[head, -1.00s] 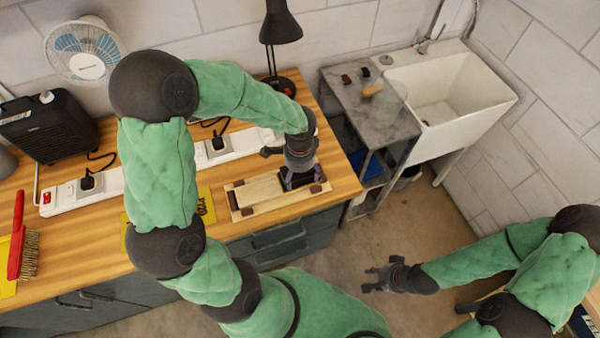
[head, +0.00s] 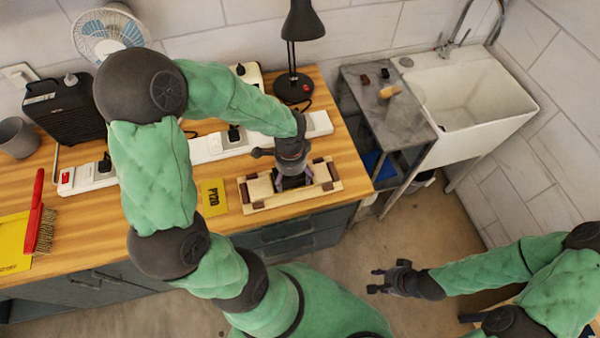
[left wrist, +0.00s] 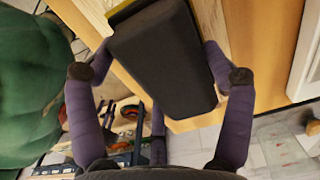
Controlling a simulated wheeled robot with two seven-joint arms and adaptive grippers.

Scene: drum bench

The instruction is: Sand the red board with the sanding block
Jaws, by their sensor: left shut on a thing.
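The board (head: 262,187) lies on the wooden bench near its front edge, in a pale wooden holder with dark reddish-brown corner blocks. Its visible surface looks pale wood rather than clearly red. My left gripper (head: 291,180) is over the middle of the board, shut on the dark sanding block. In the left wrist view the block (left wrist: 165,62) sits between the purple fingers (left wrist: 162,72), its underside hidden; in the head view the gripper mostly covers it. Contact with the board cannot be made out. My right gripper (head: 378,281) is open and empty, away from the bench over the floor.
A yellow sheet (head: 213,197) lies left of the holder. A white power strip (head: 205,150) runs behind, with a black lamp (head: 294,88) further back. A red-handled brush (head: 38,215) lies at the left. A sink (head: 470,95) stands at the right.

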